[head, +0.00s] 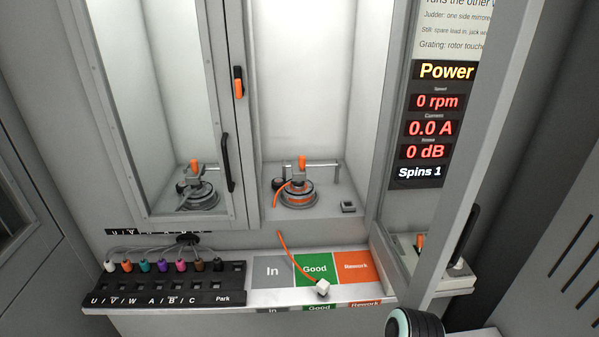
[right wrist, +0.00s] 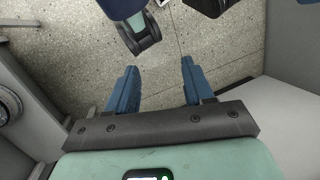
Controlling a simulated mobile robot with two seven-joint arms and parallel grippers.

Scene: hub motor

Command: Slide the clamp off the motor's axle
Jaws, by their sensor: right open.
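In the head view a hub motor (head: 298,198) sits on the floor of the middle bay. A clamp with an orange handle (head: 302,163) stands upright over the motor's centre, where the axle is; the axle itself is too small to make out. An orange lead (head: 291,254) runs down to a white connector (head: 322,288) on the shelf. My right gripper (right wrist: 160,82) is open and empty in the right wrist view, with speckled floor behind its blue fingers. It is away from the motor and clamp. My left gripper is not in view.
A glazed panel (head: 170,110) with a black handle is left of the bay; a similar motor shows in it, perhaps reflected. A rack of coloured plugs (head: 165,285) and the In, Good and Rework shelf (head: 272,270) lie below. The display (head: 437,125) reads 0 rpm.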

